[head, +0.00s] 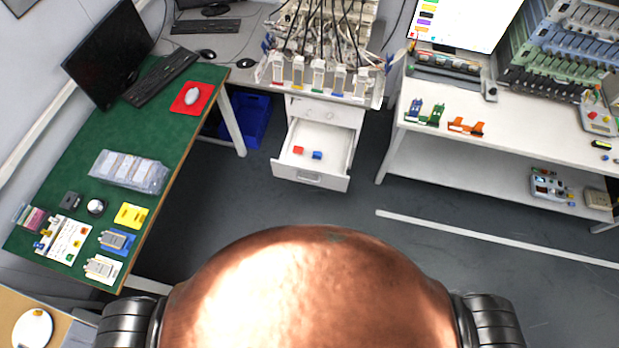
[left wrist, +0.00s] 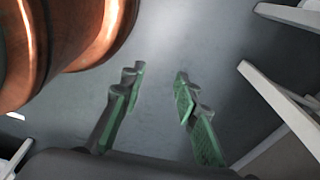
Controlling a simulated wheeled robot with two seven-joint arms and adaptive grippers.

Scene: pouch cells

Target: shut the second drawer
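A white drawer unit stands under the desk at the back middle in the head view. Its drawer below the top one is pulled out, and the open drawer's front (head: 309,177) faces me. A small red block (head: 298,150) and a small blue block (head: 317,155) lie inside it. The top drawer (head: 321,109) above looks shut. My left gripper (left wrist: 160,72) shows in the left wrist view, fingers apart with nothing between them, above the grey floor. It is away from the drawer. My right gripper is in neither view.
A green-topped table (head: 150,110) with a monitor and keyboard stands at the left. A white workbench (head: 480,150) stands at the right. A blue bin (head: 247,120) sits left of the drawer unit. Grey floor in front of the drawer is clear.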

